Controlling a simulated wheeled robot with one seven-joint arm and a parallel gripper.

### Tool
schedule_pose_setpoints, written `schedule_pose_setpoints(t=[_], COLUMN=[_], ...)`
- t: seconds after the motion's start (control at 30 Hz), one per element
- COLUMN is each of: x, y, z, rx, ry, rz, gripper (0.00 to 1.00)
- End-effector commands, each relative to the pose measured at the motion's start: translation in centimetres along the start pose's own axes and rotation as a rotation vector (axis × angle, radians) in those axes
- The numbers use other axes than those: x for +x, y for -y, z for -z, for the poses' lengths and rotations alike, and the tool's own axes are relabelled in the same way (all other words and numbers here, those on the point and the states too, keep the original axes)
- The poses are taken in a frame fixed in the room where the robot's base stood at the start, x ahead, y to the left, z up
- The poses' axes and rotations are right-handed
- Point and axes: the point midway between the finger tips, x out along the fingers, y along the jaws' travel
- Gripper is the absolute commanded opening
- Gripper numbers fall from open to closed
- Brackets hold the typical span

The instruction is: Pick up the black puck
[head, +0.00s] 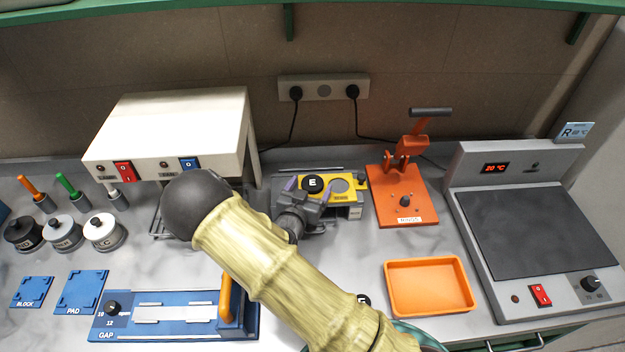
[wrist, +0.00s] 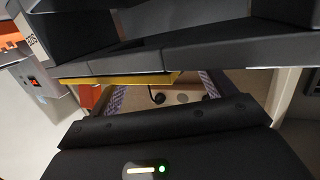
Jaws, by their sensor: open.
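A round black piece marked E (head: 312,184), which looks like the black puck, is at the yellow-and-grey device (head: 354,197) at the back middle. My gripper (head: 322,186) is open over the front of this device, its purple-padded fingers spread to either side of the black piece. I cannot tell whether they touch it. In the wrist view, the open fingers (wrist: 160,90) show, with a yellow edge (wrist: 125,79) near them; the puck cannot be made out there. A second black piece marked E (head: 363,300) shows partly behind my arm at the front.
An orange hand press (head: 402,202) stands just right of the device, and a white box (head: 175,130) to its left. An orange tray (head: 428,287), a hot plate (head: 535,232) and a blue GAP fixture (head: 175,314) lie around. Lidded pots (head: 103,233) stand at left.

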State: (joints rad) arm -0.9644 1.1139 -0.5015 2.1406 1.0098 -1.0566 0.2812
Motion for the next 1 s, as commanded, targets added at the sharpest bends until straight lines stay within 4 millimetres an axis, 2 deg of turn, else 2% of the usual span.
schedule_pose_setpoints(t=[0.13, 0.63, 0.67, 0.8, 0.9, 1.0], x=[1.12, 1.11, 1.11, 1.10, 1.10, 1.11], y=[0.00, 0.01, 0.01, 0.01, 0.01, 0.00], z=[0.02, -0.06, -0.06, -0.06, -0.06, -0.04], rx=[0.000, 0.000, 0.000, 0.000, 0.000, 0.000], ry=[0.000, 0.000, 0.000, 0.000, 0.000, 0.000], rz=[0.001, 0.001, 0.001, 0.001, 0.001, 0.001], gripper=[0.82, 0.82, 0.78, 0.51, 0.34, 0.30])
